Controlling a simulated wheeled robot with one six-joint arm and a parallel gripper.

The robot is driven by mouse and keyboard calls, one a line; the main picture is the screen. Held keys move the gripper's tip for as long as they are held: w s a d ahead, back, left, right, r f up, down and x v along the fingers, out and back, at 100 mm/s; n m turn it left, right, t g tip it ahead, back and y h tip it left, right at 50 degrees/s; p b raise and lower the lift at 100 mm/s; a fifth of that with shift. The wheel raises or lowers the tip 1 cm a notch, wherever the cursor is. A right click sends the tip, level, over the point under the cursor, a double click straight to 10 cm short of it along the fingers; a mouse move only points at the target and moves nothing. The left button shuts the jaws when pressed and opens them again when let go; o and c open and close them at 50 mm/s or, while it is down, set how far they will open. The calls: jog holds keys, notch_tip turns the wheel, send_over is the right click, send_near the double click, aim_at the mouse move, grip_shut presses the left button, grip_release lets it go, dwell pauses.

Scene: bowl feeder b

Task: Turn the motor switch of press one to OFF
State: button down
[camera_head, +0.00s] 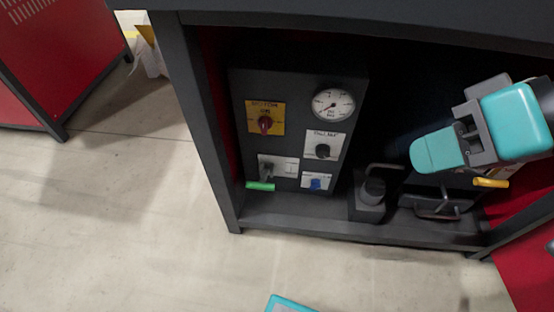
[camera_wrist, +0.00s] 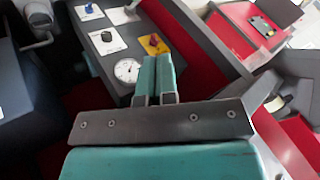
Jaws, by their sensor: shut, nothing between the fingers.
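The likely motor switch (camera_head: 265,123) is a dark red rotary knob on a yellow plate, at the upper left of a dark control panel (camera_head: 295,80). Its lettering is too small to read surely, and I cannot tell its setting. It also shows in the wrist view (camera_wrist: 153,42), beyond my fingertips. My gripper (camera_head: 426,153), with teal fingers, is to the right of the panel and apart from it. In the wrist view its two fingers (camera_wrist: 157,63) are together and hold nothing.
A dark frame post (camera_head: 188,110) bounds the bay on the left. A yellow handle (camera_head: 490,183) is below my gripper.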

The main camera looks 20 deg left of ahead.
jog(key=w+a+f+m+t+y+b, duration=0.1)
jog(key=w+a+f+m+y+b, duration=0.15)
jog(key=a+f+b, duration=0.3)
jog(key=w+a+f+m+y+b, duration=0.1)
jog(key=w+a+f+y+b, duration=0.1)
jog(key=a+f+y+b, duration=0.4)
jog(key=m+t+b, duration=0.7)
jog(key=m+t, duration=0.1)
jog(key=m, duration=0.2)
send_near(267, 121)
jog(key=shift+h, duration=0.55)
jog(key=p+x, duration=0.4)
jog(key=p, duration=0.1)
jog(key=p+x, duration=0.1)
jog(key=p, duration=0.1)
jog(key=shift+w+a+r, duration=0.15)
jog(key=shift+w+r, duration=0.15)
jog(key=shift+w, duration=0.2)
jog(key=shift+s+a, duration=0.1)
jog(key=shift+a, duration=0.5)
jog(key=shift+r+p, duration=0.25)
jog(key=shift+p, duration=1.35)
jog(key=shift+f, duration=0.1)
